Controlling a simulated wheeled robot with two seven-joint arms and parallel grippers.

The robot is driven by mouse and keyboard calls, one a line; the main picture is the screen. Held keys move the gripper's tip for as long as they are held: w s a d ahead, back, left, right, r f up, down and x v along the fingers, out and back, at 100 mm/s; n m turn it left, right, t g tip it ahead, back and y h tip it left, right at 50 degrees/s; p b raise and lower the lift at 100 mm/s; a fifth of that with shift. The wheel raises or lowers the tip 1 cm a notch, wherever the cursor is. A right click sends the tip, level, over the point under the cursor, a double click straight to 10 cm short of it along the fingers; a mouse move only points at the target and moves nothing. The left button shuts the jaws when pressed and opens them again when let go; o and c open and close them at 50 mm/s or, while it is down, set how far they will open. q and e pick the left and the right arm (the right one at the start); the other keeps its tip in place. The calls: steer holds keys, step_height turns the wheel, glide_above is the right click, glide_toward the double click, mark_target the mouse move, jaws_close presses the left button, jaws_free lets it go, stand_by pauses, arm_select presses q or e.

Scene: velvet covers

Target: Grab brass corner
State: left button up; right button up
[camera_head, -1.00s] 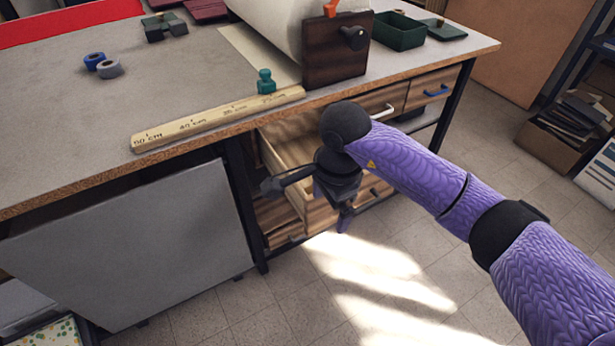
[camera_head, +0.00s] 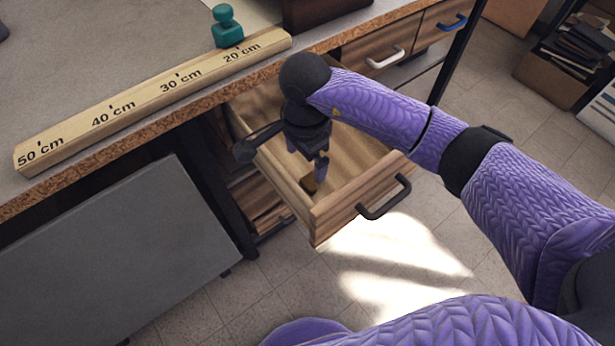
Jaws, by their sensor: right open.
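An open wooden drawer (camera_head: 362,190) with a black handle (camera_head: 384,199) sticks out from under the workbench. A small brass-coloured piece, which looks like the brass corner (camera_head: 309,185), lies on the drawer floor. My right gripper (camera_head: 318,172) points down into the drawer with its jaws open, its fingertips right over or beside this piece. The fingers partly hide the piece, and I cannot tell whether they touch it. My left gripper is not in view.
Shut drawers (camera_head: 382,45) sit to the right. A grey panel (camera_head: 110,255) leans below the bench. The floor in front is clear.

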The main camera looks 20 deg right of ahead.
mark_target(308, 183)
steer(key=f+b, duration=0.1)
steer(key=f, duration=0.1)
steer(key=f+b, duration=0.1)
steer(key=f, duration=0.2)
steer(key=f+b, duration=0.1)
steer(key=f, duration=0.2)
steer(key=shift+d+f+b, duration=0.2)
steer(key=shift+d+b, duration=0.05)
steer(key=shift+b, duration=0.1)
steer(key=shift+r, duration=0.1)
steer(key=shift+c, duration=0.5)
steer(key=c, duration=1.2)
steer(key=shift+c, duration=0.2)
